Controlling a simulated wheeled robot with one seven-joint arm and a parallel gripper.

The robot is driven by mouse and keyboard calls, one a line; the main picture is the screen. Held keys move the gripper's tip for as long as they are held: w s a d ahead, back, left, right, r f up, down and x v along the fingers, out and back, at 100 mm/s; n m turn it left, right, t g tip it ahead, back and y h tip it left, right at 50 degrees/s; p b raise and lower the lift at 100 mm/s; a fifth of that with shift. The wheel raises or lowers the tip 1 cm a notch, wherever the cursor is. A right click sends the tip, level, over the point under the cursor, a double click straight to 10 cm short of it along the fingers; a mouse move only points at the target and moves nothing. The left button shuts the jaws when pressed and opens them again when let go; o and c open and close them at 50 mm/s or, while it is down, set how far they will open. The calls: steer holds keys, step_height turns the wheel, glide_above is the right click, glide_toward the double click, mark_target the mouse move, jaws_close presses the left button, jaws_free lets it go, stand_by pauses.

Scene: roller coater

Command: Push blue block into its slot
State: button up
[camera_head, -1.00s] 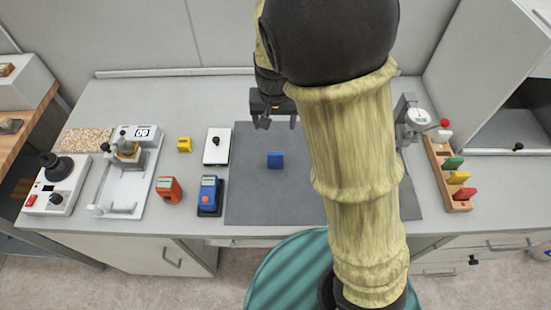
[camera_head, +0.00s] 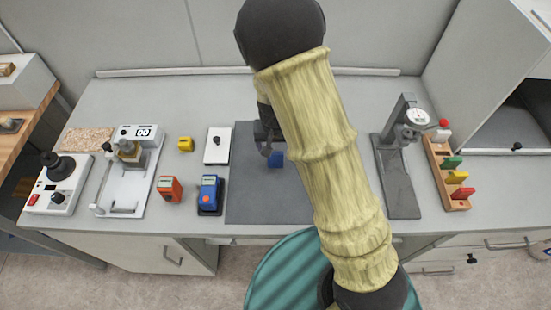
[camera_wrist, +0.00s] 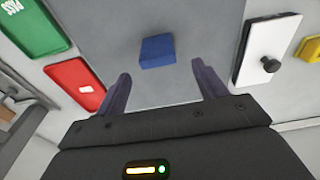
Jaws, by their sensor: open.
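The blue block (camera_head: 275,160) lies on the dark grey mat (camera_head: 255,198), and my arm partly covers it in the head view. My gripper (camera_head: 269,147) is just behind the block and above the mat. In the wrist view the blue block (camera_wrist: 158,51) lies ahead of my open, empty gripper (camera_wrist: 161,78), centred between the two fingers and apart from them. A wooden rack (camera_head: 438,175) at the right holds green, yellow and red pieces in a row. An empty slot for blue cannot be made out.
A gauge stand (camera_head: 397,170) stands between mat and rack. A white plate with a black knob (camera_head: 217,146) and a blue meter (camera_head: 209,194) stand left of the mat. Green (camera_wrist: 32,27) and red (camera_wrist: 76,83) trays show in the wrist view.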

mark_target(275, 153)
steer(key=shift+f, duration=0.1)
step_height(275, 153, down, 4)
steer(key=shift+s+d+r+p, duration=0.1)
steer(key=shift+p, duration=0.45)
steer(key=shift+f, duration=0.6)
steer(key=c, duration=1.1)
steer(key=shift+r, duration=0.15)
steer(key=shift+c, duration=0.2)
step_height(275, 153, up, 10)
steer(key=shift+f+b, duration=0.1)
steer(key=shift+b, duration=0.25)
